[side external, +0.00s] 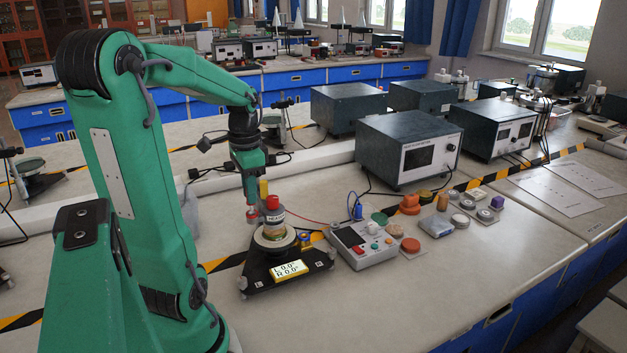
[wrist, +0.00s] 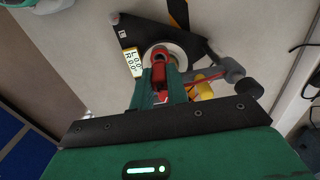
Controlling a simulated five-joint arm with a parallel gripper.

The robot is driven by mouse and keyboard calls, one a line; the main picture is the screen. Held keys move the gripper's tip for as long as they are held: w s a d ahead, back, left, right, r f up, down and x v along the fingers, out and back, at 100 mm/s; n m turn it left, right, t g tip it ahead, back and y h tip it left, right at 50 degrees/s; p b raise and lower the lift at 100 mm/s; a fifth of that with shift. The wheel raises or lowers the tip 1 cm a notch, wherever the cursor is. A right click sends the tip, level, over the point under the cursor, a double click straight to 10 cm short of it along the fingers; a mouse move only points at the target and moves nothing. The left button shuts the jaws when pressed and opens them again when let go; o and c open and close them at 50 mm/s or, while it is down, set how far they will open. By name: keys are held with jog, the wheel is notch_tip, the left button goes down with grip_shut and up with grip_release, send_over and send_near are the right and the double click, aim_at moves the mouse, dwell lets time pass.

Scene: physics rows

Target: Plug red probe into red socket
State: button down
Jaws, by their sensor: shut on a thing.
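My gripper (side external: 252,205) points down and is shut on a small red piece, seemingly the red probe (side external: 252,214). In the wrist view the red probe (wrist: 159,76) shows between the two green fingers (wrist: 160,88). It is left of a red-topped canister (side external: 272,203) on a round stand. A red lead (side external: 308,219) runs from near the canister towards the grey meter box (side external: 362,246). The box has small red and other coloured parts on top; I cannot tell which is the red socket. Whether the probe touches the canister or stand is unclear.
A black levelling base (side external: 288,280) with a yellow readout carries the round stand. A yellow upright piece (side external: 263,188) is beside the gripper. Several coloured discs and blocks (side external: 412,205) lie right of the box.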

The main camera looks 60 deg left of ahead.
jog(key=shift+f, duration=1.25)
dwell(2.3)
jog(key=c, duration=1.1)
grip_release()
jog(key=shift+o, duration=0.2)
jog(key=shift+r, duration=0.15)
jog(key=shift+r, duration=3.65)
jog(key=shift+d, duration=0.1)
jog(key=w+d+t, duration=0.2)
jog(key=d+t, duration=0.3)
jog(key=d, duration=1.7)
jog(key=shift+w+f+t, duration=0.3)
jog(key=shift+f, duration=0.05)
